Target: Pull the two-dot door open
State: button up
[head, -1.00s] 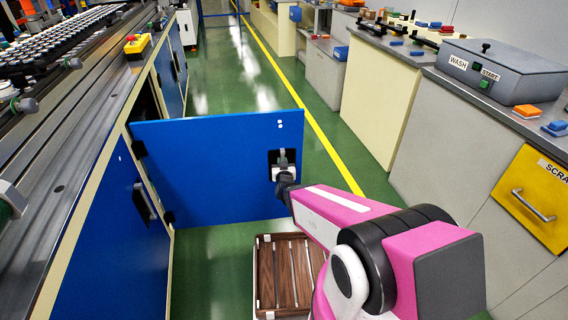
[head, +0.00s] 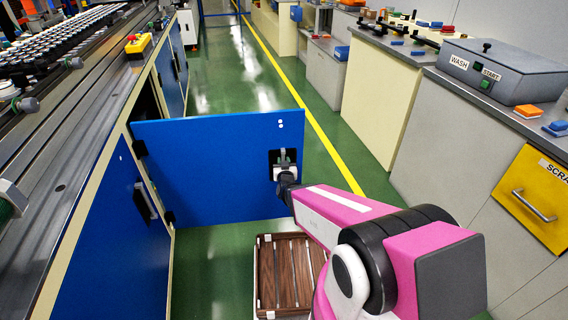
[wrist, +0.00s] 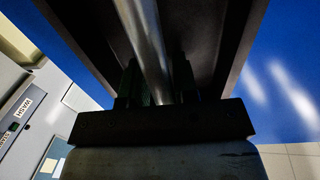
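The two-dot door (head: 215,165) is a blue panel with two white dots near its upper right corner. It stands swung far out from the bench on the left, jutting across the aisle. Its handle sits in a dark recess near the free edge; the metal bar also shows in the wrist view (wrist: 146,45). My gripper (head: 286,160) is at this recess in the head view. In the wrist view, the two dark fingers of my gripper (wrist: 158,84) lie on either side of the bar, close against it. The fingertips are in shadow.
Another blue door (head: 118,235), with a dark handle, is closed on the bench at the near left. A brown slatted crate (head: 285,275) stands on the floor below my arm. Grey and cream cabinets (head: 440,135) line the right; the green aisle beyond the door is clear.

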jog(key=s, duration=1)
jog(key=shift+s, duration=0.4)
jog(key=shift+w, duration=0.1)
jog(key=w+d+f+n+g+y, duration=0.1)
jog(key=w+d+f+g+y, duration=0.1)
jog(key=w+g, duration=0.35)
jog(key=s+d+r+m+g+h, duration=0.1)
jog(key=s+d+r+g+h, duration=0.1)
jog(key=s+d+r+g, duration=0.3)
jog(key=s+d+g, duration=0.4)
jog(key=d+g, duration=0.1)
jog(key=g, duration=0.2)
jog(key=shift+w+d+f+g, duration=0.1)
jog(key=shift+g, duration=0.15)
dwell(0.8)
